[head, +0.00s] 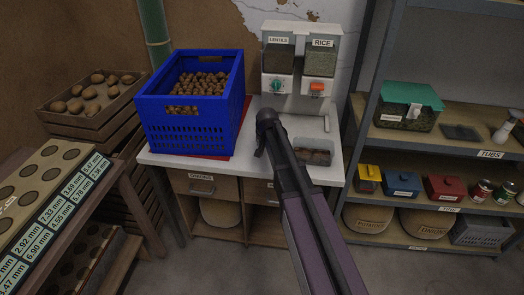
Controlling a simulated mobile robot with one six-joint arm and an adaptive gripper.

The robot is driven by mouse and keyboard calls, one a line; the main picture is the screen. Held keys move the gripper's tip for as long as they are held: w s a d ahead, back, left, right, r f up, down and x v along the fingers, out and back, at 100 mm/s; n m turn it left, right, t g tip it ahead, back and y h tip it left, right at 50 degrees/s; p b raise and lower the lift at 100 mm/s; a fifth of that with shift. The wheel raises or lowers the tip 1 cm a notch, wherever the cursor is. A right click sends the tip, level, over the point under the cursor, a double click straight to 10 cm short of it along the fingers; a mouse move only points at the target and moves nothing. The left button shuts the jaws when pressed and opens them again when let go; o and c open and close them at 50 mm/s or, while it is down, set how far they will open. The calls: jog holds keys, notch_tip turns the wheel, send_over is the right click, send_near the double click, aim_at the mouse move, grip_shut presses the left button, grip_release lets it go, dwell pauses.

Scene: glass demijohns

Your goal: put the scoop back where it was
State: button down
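My gripper (260,150) is a small dark shape at the end of my arm, above the front of the white bench (222,167), between the blue crate and a clear tray. Its fingers point down and are mostly hidden by my arm. I cannot tell whether they are open or shut, or whether anything is between them. I cannot make out a scoop for certain. A white rounded object (503,131) lies at the right end of the upper shelf; it is too small and cut off to identify.
A blue crate (190,130) of brown round items stands on the bench, left of my gripper. A lentils and rice dispenser (299,65) stands behind. A clear tray (315,152) is to the right. Shelves at right hold a green-lidded tub (408,108) and coloured boxes.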

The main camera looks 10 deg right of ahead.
jog(key=shift+f+b, duration=1.1)
jog(key=shift+f, duration=0.3)
jog(key=shift+f, duration=0.1)
jog(key=shift+c, duration=2.4)
grip_release()
jog(key=shift+r, duration=0.25)
jog(key=p+v, duration=1.1)
jog(key=shift+s+r, duration=0.25)
jog(key=shift+r, duration=0.1)
jog(key=s+d+n+g, duration=0.1)
jog(key=s+n+g, duration=0.1)
jog(key=s, duration=0.9)
jog(key=s+d+f+n+g, duration=0.1)
jog(key=s+n+g, duration=0.1)
jog(key=s, duration=1)
jog(key=shift+s+d+f+g, duration=0.25)
jog(key=shift+d+f+g, duration=0.05)
jog(key=shift+d+g, duration=0.1)
